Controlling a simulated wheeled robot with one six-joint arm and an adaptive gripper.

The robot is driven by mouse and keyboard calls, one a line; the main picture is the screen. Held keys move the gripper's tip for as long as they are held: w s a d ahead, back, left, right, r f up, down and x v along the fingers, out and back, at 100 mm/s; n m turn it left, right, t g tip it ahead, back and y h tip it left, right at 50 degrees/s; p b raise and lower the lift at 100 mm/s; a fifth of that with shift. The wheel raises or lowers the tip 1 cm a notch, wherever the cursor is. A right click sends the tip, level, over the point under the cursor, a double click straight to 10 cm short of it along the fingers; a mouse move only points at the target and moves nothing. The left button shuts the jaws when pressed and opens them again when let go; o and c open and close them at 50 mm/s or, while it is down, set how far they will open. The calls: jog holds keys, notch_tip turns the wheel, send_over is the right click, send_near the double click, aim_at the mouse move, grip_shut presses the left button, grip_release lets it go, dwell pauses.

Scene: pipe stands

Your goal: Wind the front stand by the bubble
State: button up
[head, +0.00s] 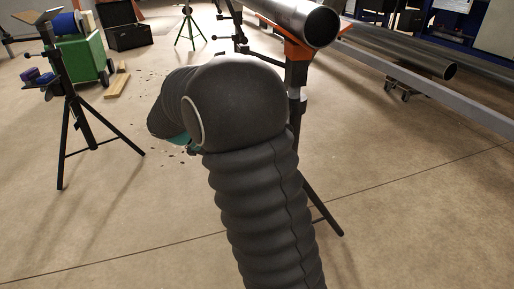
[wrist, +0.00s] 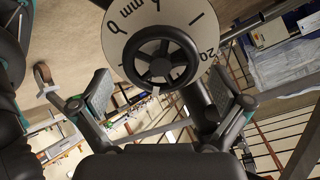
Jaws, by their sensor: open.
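The front stand (head: 297,75) stands behind my arm, with an orange head under the end of a grey steel pipe (head: 300,18). One dark leg shows at the lower right; much of the stand is hidden. In the wrist view a black handwheel (wrist: 139,57) sits before a cream dial (wrist: 116,40) marked "mm" and "20". My gripper (wrist: 160,92) is open, its two grey-padded fingers apart to left and right of the wheel's lower edge. I cannot tell whether they touch it. In the head view my arm hides the gripper and wheel. I cannot make out a bubble level.
A black tripod stand (head: 70,105) with small blue items stands at the left. Behind are a green wheeled cart (head: 85,55), wood pieces (head: 117,85), an open black case (head: 125,35) and a green tripod (head: 189,25). More pipes (head: 415,55) lie at the right. Front floor is clear.

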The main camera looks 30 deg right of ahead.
jog(key=shift+v, duration=2.35)
